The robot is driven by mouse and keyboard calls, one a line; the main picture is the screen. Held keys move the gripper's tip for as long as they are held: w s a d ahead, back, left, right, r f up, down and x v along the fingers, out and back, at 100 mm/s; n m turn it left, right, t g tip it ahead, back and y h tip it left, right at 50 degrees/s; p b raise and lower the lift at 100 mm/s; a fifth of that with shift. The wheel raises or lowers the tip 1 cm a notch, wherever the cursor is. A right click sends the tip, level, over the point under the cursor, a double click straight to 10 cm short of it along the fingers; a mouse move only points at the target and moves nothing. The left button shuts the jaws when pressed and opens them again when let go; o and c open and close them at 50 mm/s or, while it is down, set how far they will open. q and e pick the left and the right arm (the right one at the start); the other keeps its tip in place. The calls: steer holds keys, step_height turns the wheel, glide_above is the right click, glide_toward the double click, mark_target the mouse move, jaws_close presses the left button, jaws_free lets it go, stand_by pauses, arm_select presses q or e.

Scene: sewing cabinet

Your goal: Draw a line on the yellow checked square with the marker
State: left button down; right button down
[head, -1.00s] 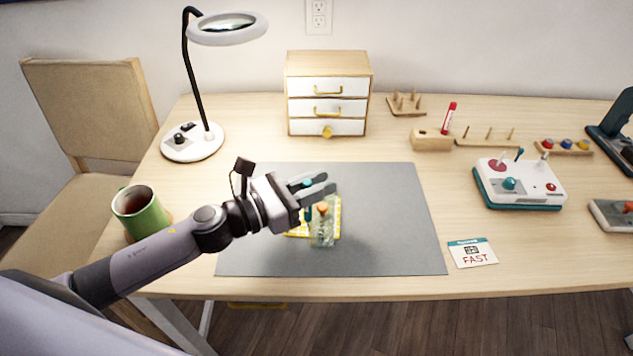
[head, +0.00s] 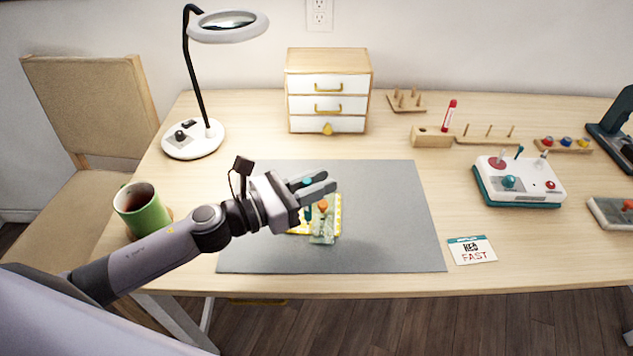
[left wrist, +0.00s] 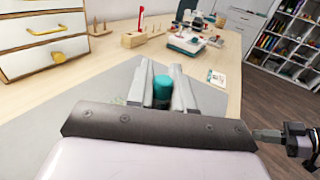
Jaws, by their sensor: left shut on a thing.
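The yellow checked square (head: 334,212) lies on the grey mat (head: 390,230), partly hidden by my left gripper and a clear bottle (head: 321,234) with an orange top. My left gripper (head: 320,183) is above the square, its fingers shut on an upright teal marker (head: 308,212). The marker's teal end shows between the fingers in the left wrist view (left wrist: 162,92). Whether its lower tip touches the square cannot be told. I see no clear line on the visible part of the square.
The bottle stands close beside the marker. A green mug (head: 145,212) is near my left forearm. A lamp (head: 193,138), small drawers (head: 328,88), a red marker in a wooden block (head: 432,138) and a console (head: 518,183) stand farther off. The mat's right side is clear.

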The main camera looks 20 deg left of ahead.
stand_by(0.6)
step_height(320, 180, up, 4)
steer(key=p, duration=0.4)
steer(key=shift+r, duration=0.1)
